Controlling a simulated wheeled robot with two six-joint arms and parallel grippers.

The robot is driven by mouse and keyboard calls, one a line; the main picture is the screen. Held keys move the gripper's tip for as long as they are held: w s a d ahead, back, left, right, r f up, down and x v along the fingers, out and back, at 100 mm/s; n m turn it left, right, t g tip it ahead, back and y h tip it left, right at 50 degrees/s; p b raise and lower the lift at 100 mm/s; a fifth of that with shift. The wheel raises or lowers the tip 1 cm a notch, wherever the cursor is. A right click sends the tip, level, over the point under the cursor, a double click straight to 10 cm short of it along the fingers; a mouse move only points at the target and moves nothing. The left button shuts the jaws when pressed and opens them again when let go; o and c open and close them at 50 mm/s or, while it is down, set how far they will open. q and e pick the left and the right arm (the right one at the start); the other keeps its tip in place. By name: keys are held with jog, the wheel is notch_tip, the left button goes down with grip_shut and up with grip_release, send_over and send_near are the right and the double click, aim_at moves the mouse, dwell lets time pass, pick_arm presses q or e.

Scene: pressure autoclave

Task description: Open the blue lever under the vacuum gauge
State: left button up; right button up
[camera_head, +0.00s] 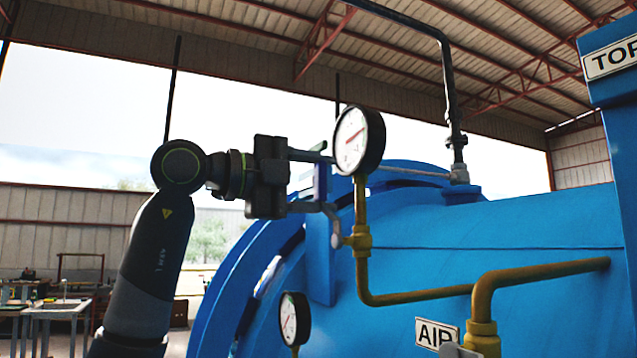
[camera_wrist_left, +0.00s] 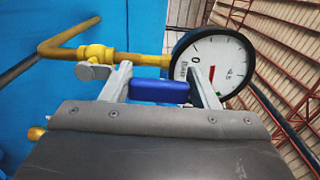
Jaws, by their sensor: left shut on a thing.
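The blue lever (camera_head: 320,183) stands about upright beside the stem of a round white gauge (camera_head: 352,140), at a brass valve (camera_head: 358,239) on the yellow pipe. My left gripper (camera_head: 326,180) comes in from the left and is shut on the lever, one finger above and one below in the head view. In the left wrist view, the lever (camera_wrist_left: 160,91) lies between the two fingers of the gripper (camera_wrist_left: 161,85), with the gauge (camera_wrist_left: 213,66) close behind the right finger. The lever's joint to the valve is partly hidden. My right gripper is not in view.
The big blue autoclave body (camera_head: 520,240) fills the right. A second gauge (camera_head: 294,318) sits lower down. A thicker yellow pipe (camera_head: 540,273) and an AIR label (camera_head: 436,334) are at the lower right. A workbench (camera_head: 60,310) stands far off at the left.

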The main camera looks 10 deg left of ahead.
pick_arm(q)
jog(key=o, duration=1.1)
jog(key=shift+c, duration=0.2)
jog(key=shift+o, duration=0.2)
jog(key=shift+w+a, duration=0.1)
jog(key=shift+s+a, duration=0.1)
jog(key=shift+s, duration=0.1)
jog(key=b+v, duration=0.5)
jog(key=v, duration=1.2)
jog(key=shift+b, duration=0.4)
jog(key=shift+w, duration=0.1)
